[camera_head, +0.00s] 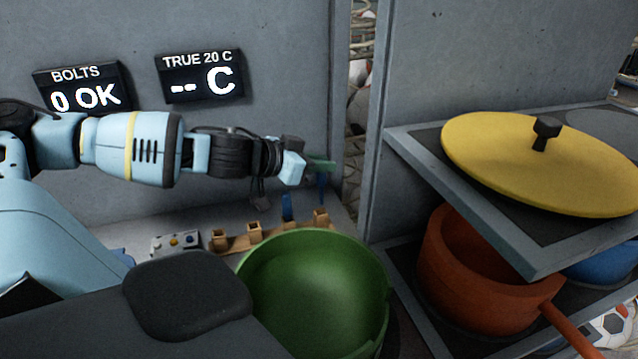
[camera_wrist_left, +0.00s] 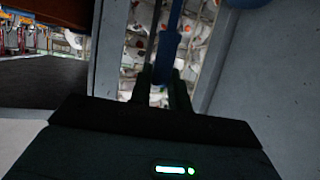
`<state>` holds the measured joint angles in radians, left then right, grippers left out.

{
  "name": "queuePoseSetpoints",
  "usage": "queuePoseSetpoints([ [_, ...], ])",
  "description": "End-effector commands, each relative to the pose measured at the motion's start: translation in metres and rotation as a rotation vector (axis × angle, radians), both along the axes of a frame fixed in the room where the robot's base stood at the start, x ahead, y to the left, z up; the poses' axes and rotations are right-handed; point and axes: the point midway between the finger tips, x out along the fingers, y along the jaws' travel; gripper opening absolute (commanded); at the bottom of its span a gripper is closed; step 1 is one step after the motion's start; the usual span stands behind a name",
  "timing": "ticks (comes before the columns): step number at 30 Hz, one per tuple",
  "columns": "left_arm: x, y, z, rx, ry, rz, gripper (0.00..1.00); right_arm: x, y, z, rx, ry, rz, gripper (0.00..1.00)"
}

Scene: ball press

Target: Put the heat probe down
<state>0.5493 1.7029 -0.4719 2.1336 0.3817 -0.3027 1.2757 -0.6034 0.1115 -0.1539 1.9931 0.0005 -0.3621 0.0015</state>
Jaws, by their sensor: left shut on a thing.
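My left gripper (camera_head: 318,168) reaches in from the left, above the back shelf and near the gap between the wall panels. It is shut on a slim blue tool, which I take to be the heat probe (camera_head: 322,187). In the left wrist view the blue probe (camera_wrist_left: 168,48) stands between the two dark fingers (camera_wrist_left: 165,92) and runs up the picture. Its far end is cut off there. In the head view the probe hangs below the fingers, close above the right end of a wooden rack (camera_head: 270,236). My right gripper is not in view.
A green pot (camera_head: 315,285) stands in front of the rack. Another blue piece (camera_head: 287,207) is upright behind it. A small control box (camera_head: 175,242) is left of the rack. At right, a shelf (camera_head: 400,140) holds a yellow lid (camera_head: 500,160), with an orange pot (camera_head: 470,300) below.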

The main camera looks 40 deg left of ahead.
Motion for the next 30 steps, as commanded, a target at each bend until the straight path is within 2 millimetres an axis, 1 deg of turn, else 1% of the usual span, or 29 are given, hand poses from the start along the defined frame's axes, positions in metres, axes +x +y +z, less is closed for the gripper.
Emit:
queuePoseSetpoints([
  [3,0.0,0.001,-0.008,0.0,-0.002,0.001,0.0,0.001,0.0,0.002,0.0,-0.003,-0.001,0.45],
  [10,0.0,0.001,-0.014,0.001,-0.001,0.002,0.0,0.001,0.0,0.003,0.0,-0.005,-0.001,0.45],
  [15,0.0,0.0,-0.034,-0.001,-0.002,0.001,0.0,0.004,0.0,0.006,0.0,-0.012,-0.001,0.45],
  [19,0.0,0.0,-0.045,0.001,-0.001,0.001,0.0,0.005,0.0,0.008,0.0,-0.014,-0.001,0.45],
  [30,0.0,0.001,-0.048,0.0,-0.002,0.002,0.0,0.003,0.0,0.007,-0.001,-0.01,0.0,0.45],
])
